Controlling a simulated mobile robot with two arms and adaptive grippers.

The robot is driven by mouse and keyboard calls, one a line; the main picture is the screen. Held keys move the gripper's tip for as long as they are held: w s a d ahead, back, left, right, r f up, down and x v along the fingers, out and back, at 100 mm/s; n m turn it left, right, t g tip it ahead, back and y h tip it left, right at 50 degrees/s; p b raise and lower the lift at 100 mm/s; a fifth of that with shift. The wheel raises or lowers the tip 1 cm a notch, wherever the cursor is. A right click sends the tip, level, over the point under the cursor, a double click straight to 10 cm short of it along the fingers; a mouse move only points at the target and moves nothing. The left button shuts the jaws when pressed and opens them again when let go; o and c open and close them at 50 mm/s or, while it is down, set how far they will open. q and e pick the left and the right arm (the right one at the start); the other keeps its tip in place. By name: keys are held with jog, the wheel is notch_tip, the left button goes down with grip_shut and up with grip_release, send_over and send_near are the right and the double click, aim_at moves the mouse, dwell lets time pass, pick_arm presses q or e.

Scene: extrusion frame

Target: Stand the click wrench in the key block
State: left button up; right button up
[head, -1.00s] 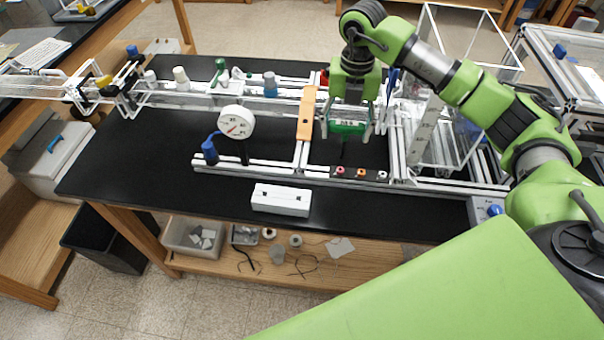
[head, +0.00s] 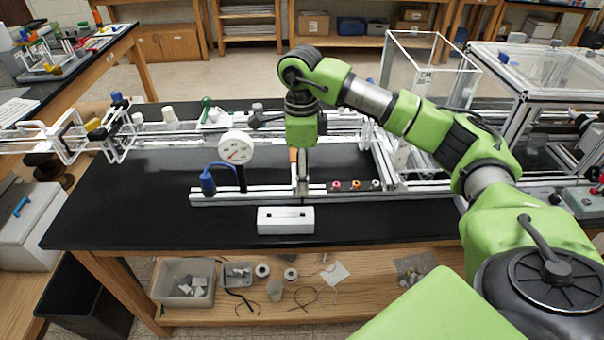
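The white key block (head: 286,221) lies near the front edge of the black table, with two small dark openings in its top. My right gripper (head: 303,160) points down behind the block, over the frame's cross rail and clear of the block. I see it edge-on, so its fingers and anything between them cannot be made out. A dark bar-like shape (head: 266,119) sticks out to the left beside the wrist; I cannot tell what it is. I cannot pick out the click wrench for certain. My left gripper is not in view.
White extrusion rails (head: 240,195) run behind the block. The tabletop left of the block is clear.

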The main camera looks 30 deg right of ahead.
jog(key=shift+d+f, duration=0.15)
jog(key=shift+d, duration=0.1)
jog(key=shift+a+f, duration=0.1)
jog(key=shift+a, duration=0.05)
jog(key=shift+f+b, duration=0.6)
jog(key=shift+b, duration=0.1)
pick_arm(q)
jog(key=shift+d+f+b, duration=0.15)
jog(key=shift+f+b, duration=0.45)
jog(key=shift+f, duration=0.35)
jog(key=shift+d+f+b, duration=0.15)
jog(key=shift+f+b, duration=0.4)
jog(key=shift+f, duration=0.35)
pick_arm(e)
jog(key=shift+f, duration=1.55)
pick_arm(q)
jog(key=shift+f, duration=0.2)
pick_arm(e)
jog(key=shift+f, duration=0.15)
pick_arm(q)
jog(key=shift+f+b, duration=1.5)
jog(key=shift+b, duration=0.25)
pick_arm(e)
jog(key=shift+f, duration=2)
